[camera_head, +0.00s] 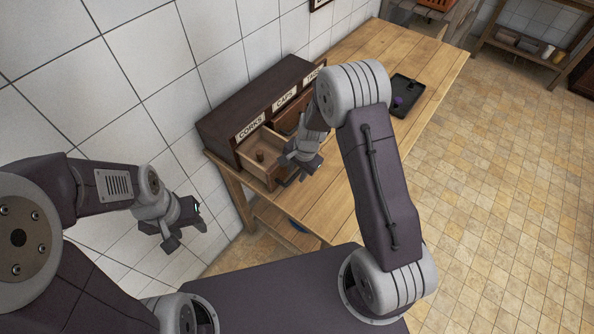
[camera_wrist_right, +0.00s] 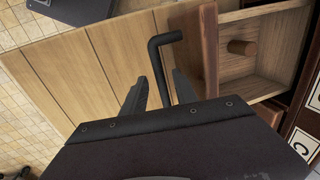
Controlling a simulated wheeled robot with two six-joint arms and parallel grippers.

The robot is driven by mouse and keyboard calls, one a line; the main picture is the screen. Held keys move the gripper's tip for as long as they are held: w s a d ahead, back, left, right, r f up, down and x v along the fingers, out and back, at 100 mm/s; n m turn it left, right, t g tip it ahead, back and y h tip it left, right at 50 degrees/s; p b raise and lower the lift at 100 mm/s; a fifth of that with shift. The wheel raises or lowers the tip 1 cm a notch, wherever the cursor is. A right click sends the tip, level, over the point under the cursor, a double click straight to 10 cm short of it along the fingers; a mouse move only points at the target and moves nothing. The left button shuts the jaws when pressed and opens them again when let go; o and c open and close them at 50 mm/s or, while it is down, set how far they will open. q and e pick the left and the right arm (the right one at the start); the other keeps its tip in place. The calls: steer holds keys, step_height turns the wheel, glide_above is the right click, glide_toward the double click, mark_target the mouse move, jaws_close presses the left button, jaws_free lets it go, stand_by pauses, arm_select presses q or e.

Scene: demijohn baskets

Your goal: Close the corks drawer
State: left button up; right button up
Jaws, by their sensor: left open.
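The corks drawer (camera_head: 262,170) is pulled out of the dark wooden cabinet (camera_head: 222,122), below the CORKS label (camera_head: 250,126). A single cork (camera_wrist_right: 242,47) stands in it; the drawer's brown front edge (camera_wrist_right: 208,50) shows in the right wrist view. A black bent bar (camera_wrist_right: 153,62), which looks like the drawer's pull, lies outside that edge. My right gripper (camera_wrist_right: 160,92) is at the drawer front, with its fingers apart on either side of the bar; contact cannot be told. My left gripper (camera_head: 187,232) is open and empty, left of the table.
The cabinet stands on a wooden table (camera_head: 437,62) against the tiled wall, with CAPS and another labelled section alongside. A black tray (camera_head: 408,98) with small dark items lies further right. The floor right of the table is clear.

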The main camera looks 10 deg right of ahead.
steer(key=shift+a, duration=0.1)
jaws_close()
steer(key=shift+w, duration=0.1)
stand_by(1.2)
